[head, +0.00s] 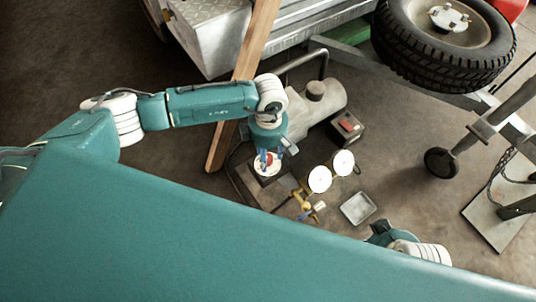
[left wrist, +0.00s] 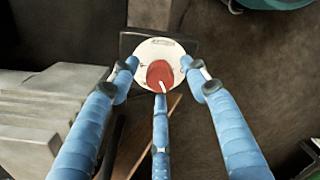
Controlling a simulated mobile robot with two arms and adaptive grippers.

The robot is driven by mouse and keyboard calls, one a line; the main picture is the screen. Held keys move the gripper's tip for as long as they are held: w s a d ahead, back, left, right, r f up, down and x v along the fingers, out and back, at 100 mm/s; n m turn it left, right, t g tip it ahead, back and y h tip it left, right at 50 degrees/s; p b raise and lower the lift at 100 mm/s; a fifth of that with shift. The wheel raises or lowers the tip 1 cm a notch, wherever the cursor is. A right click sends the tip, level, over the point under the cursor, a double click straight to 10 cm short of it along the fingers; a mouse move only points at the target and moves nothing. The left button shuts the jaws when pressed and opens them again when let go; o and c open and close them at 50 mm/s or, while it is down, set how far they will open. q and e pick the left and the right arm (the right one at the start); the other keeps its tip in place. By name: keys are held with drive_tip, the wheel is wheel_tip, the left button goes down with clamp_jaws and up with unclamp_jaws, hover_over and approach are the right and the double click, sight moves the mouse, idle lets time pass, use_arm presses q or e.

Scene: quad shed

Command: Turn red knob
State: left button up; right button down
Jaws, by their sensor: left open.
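I cannot tell whether any finger touches the knob. In the head view, my left gripper (head: 268,160) reaches down over the white dial and largely covers the knob. My right arm shows only a wrist part at the lower right; its fingers are hidden.
Two round white gauges (head: 320,179) and a yellow valve fitting (head: 306,205) stand right of the dial. A small metal tray (head: 357,208) lies on the floor. A dark box with a red top (head: 347,126) and a leaning wooden plank (head: 243,75) are close by.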

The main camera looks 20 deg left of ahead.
sight(268, 156)
use_arm(q)
wheel_tip(268, 156, up, 12)
drive_tip(key=shift+w, duration=0.2)
drive_tip(key=shift+f, duration=0.15)
idle(0.4)
